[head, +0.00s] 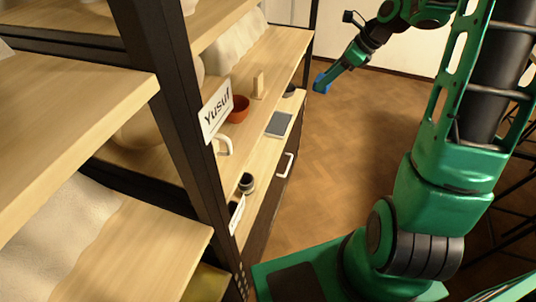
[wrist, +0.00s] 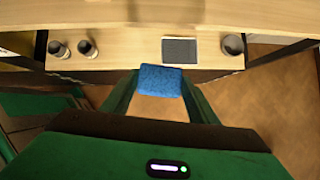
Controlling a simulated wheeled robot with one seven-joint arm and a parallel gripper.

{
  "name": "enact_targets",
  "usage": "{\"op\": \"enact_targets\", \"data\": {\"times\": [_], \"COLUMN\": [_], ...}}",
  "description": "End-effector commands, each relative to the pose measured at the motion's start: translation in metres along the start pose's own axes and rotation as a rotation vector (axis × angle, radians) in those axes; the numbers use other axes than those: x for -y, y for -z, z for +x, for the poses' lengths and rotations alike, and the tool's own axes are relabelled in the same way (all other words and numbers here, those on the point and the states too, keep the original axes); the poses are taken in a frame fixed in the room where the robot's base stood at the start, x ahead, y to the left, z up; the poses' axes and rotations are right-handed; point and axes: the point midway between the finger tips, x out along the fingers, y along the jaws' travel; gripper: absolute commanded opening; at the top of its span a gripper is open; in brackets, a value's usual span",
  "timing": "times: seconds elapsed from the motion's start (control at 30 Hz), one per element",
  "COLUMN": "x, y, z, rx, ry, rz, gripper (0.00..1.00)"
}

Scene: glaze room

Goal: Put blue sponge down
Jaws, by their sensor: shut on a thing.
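The blue sponge (wrist: 161,81) is a small textured block between my gripper's two green fingers in the wrist view. My gripper (head: 322,84) is shut on it, out over the floor to the right of the shelf in the head view. In the head view the sponge (head: 320,84) shows as a small blue patch at the fingertips. In the wrist view the sponge appears just in front of the edge of a wooden shelf board (wrist: 125,60); the height between them is hard to tell.
In the wrist view, two cups (wrist: 88,48) stand left and a dark round pot (wrist: 233,44) right. Bare board lies between cups and tile.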

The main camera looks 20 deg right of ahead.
Motion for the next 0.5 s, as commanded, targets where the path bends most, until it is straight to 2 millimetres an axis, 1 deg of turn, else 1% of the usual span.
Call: {"op": "enact_targets", "data": {"times": [0.03, 0.1, 0.17, 0.2, 0.4, 0.5], "x": [-0.002, -0.003, -0.005, -0.008, -0.027, -0.039], "y": [0.014, 0.029, 0.044, 0.054, 0.104, 0.128], "z": [0.025, 0.052, 0.074, 0.089, 0.153, 0.179], "rx": [-0.004, -0.003, -0.003, -0.003, -0.002, -0.001], "ry": [-0.015, -0.021, -0.026, -0.029, -0.048, -0.059], "rz": [-0.001, -0.012, -0.020, -0.025, -0.057, -0.074], "gripper": [0.29, 0.29, 0.29, 0.29, 0.29, 0.29]}}
